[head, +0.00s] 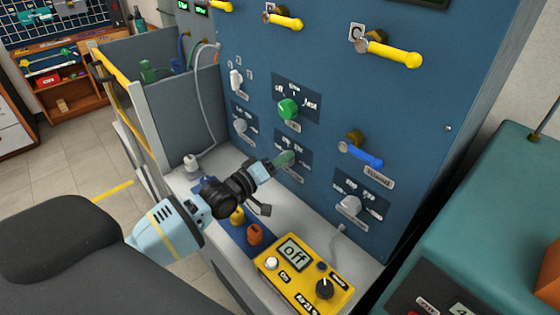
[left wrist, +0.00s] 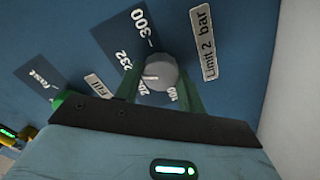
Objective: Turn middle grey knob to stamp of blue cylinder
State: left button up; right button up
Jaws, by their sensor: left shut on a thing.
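The middle grey knob (left wrist: 160,74) is round with a white mark and sits on the blue panel by the "Limit 2 bar" label (left wrist: 203,42). The scale (left wrist: 144,28) around it shows 300, 232, 200 and 100. The white mark points left in the left wrist view, roughly toward 200 to 232; the exact value is hard to read. My left gripper (head: 284,159) has its green fingers on both sides of this knob, shut on it, and hides it in the head view. I cannot make out a blue cylinder or its stamp. My right gripper is not in view.
A green knob (head: 288,108) is above, and grey knobs (head: 240,126) and (head: 350,205) are either side. A blue valve handle (head: 362,154) juts out at right. A yellow meter reading "off" (head: 303,275) lies on the ledge below. A teal machine (head: 500,190) stands at right.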

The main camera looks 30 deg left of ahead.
pick_arm(q)
jog(key=shift+m, duration=0.5)
jog(key=o, duration=1)
jog(key=shift+s, duration=0.1)
jog(key=shift+v, duration=3.85)
